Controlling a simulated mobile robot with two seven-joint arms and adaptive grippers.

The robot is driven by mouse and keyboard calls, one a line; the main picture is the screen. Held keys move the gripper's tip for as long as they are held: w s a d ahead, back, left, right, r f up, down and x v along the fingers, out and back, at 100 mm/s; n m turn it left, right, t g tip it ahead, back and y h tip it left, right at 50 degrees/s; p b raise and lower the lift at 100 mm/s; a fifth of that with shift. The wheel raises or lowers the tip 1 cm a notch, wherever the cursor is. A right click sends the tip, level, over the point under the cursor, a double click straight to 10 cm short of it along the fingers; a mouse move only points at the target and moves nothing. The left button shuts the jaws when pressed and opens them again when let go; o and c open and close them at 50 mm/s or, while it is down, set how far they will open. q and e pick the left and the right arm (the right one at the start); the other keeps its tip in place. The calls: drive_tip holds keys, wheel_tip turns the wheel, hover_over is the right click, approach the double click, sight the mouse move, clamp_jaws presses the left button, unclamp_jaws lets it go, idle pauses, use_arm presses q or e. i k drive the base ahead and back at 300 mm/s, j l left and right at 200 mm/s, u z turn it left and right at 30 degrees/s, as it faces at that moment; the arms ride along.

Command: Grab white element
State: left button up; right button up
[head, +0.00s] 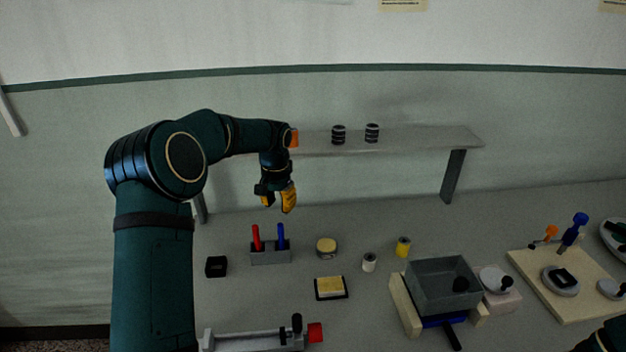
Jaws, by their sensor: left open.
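A small white spool (369,262) with a dark hole in its top stands upright on the table, just right of centre. It is the clearest small white piece in view. My left gripper (277,200) has yellow finger pads and points down. It is open and empty. In the picture it is above and left of the white spool, clear of it, in front of the grey shelf. Only a dark bit of my right arm shows in the lower right corner, and its gripper is not visible.
Near the spool are a yellow spool (403,247), a round yellow-topped tin (326,247), a yellow pad (331,287) and a pen holder (270,257). A grey box (443,284) stands to the right. The raised shelf (430,138) holds two striped spools.

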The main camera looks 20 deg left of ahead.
sight(369, 260)
drive_tip(key=k+l, duration=0.8)
drive_tip(key=k, duration=0.05)
